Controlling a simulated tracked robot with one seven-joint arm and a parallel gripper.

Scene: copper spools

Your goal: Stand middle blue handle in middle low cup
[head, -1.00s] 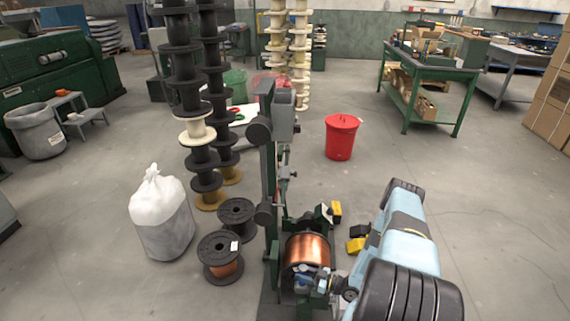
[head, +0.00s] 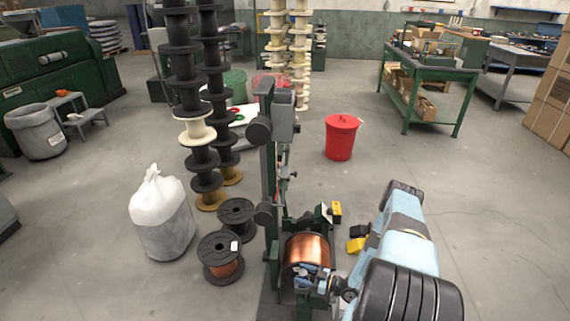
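A large copper spool (head: 306,250) sits in the green machine at the bottom middle. My light blue arm reaches in from the lower right, and my gripper (head: 310,278) is at the front of this spool, low in the machine. Small blue and grey parts show around the gripper, but they are too small to tell a blue handle from the gripper itself. I cannot make out the low cups or whether the fingers are open or shut.
The machine's upright green column (head: 268,165) rises just left of the gripper. Two black spools (head: 221,257) (head: 237,218) and a white sack (head: 161,213) stand further left. A red bin (head: 341,137) is behind. The floor right of my arm is clear.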

